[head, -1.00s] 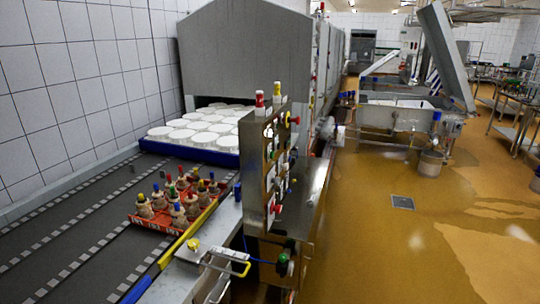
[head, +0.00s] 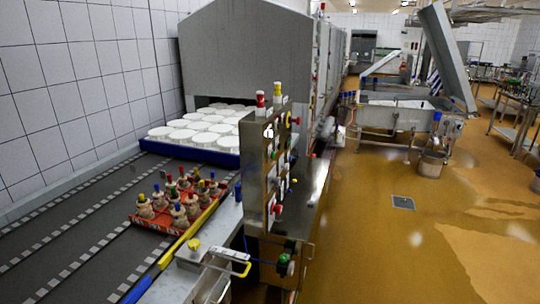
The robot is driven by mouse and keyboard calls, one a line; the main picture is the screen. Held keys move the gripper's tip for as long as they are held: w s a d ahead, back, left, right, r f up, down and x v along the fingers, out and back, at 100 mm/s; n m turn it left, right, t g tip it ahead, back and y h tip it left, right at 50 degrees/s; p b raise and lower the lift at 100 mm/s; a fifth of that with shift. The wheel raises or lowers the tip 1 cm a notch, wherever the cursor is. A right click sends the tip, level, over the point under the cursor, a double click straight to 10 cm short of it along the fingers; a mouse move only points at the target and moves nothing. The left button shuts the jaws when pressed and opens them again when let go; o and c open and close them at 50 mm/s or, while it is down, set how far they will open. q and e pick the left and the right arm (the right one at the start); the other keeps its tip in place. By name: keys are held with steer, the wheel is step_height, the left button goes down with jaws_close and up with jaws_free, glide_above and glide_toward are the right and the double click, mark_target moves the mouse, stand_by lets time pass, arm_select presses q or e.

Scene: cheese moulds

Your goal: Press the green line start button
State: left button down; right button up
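A steel control panel (head: 255,190) stands at the end of the conveyor, seen at a steep angle. Its face carries several small red, green, yellow and blue buttons and knobs. A small green button (head: 272,154) shows about halfway up the face; its label is too small to read. A second green part (head: 283,259) sits on a dark box low on the panel's base. I cannot tell which green one is the line start. Neither of my grippers is in view.
The conveyor (head: 90,225) carries a red crate of several coloured-top items. White round moulds (head: 205,130) lie in a blue-edged tray before a grey tunnel housing (head: 245,50). A yellow handle (head: 232,254) juts out near the panel.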

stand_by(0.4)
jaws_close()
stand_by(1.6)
